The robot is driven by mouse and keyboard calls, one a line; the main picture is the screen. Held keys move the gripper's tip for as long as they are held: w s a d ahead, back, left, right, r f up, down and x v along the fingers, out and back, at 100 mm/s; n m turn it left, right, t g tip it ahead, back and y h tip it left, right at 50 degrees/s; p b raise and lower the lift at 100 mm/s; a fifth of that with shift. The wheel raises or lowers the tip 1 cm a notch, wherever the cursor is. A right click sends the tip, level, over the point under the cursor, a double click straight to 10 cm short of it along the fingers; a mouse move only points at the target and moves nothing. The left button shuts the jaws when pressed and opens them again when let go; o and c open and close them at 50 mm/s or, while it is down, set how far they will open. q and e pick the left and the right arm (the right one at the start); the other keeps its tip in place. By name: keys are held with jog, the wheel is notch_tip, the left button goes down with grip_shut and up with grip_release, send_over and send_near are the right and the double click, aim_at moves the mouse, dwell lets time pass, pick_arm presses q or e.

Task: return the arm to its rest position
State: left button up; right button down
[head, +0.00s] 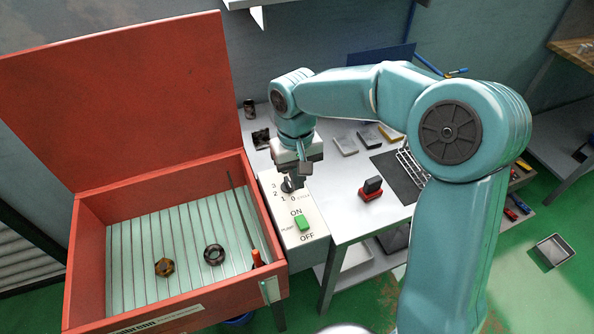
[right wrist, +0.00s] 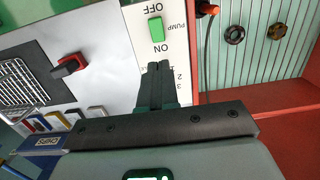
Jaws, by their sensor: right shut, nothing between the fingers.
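My right arm (head: 445,200) rises from the lower right in the head view, and its forearm reaches left over the bench. My right gripper (head: 296,182) points down over the numbered dial area of the white control panel (head: 307,248). In the right wrist view the dark fingers of the gripper (right wrist: 158,64) are together with nothing between them. The dial's numbers show beside them, and the fingers and gripper body hide part of the dial. I cannot tell whether the fingertips touch it. My left gripper is in neither view.
A green pump switch (head: 302,222) sits on the panel. An open red cart box (head: 275,278) at left holds a nut (head: 164,267), a ring (head: 214,255) and a screwdriver (head: 256,258). A red-and-black block (head: 371,189) and a wire rack (head: 411,166) are on the bench.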

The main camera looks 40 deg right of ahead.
jog(key=shift+w+r, duration=0.1)
jog(key=shift+r, duration=0.9)
